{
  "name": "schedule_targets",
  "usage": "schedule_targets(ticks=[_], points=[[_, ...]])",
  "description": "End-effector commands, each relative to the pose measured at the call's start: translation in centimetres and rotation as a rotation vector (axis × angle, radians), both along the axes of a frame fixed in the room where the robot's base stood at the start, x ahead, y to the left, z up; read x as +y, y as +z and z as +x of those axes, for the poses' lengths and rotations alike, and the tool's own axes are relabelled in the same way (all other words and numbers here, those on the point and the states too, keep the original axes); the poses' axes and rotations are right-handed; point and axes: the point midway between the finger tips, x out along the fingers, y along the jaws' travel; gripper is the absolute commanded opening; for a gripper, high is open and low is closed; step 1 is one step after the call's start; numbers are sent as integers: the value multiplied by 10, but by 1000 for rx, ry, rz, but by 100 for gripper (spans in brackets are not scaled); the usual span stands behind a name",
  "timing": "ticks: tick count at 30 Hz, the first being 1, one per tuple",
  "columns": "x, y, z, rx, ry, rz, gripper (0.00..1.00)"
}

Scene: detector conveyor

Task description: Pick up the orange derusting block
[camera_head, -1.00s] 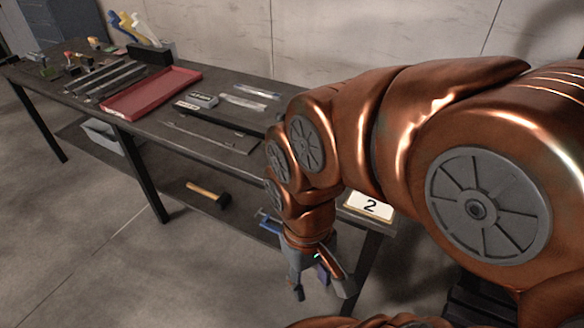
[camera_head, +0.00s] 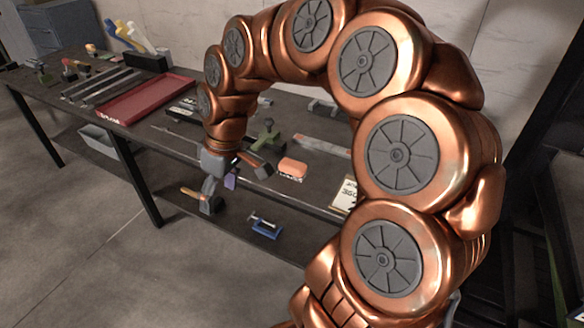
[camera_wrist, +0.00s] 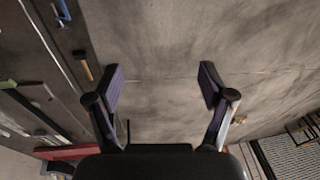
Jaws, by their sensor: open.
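The orange derusting block (camera_head: 292,168) lies on the tabletop near its front edge, with dark lettering on its front side. My gripper (camera_head: 234,178) is just left of the block in the head view, pointing down at the table's front edge, apart from the block. Its jaws are spread with nothing between them. In the wrist view my gripper (camera_wrist: 162,82) is open over bare floor. I cannot make out the block in the wrist view.
A green tool (camera_head: 266,134) stands behind the block. A numbered card (camera_head: 345,193) is to the right. A red tray (camera_head: 150,95) lies farther left. A hammer (camera_head: 190,192) and a blue clamp (camera_head: 265,228) lie on the lower shelf. Floor in front is clear.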

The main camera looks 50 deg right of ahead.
Motion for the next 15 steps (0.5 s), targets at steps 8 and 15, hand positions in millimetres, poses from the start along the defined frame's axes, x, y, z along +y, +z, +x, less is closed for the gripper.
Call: schedule_targets(ticks=[8,15], points=[[-114,-18,76,-158,-4,35,81],[-239,-59,87,-239,-64,-6,81]])
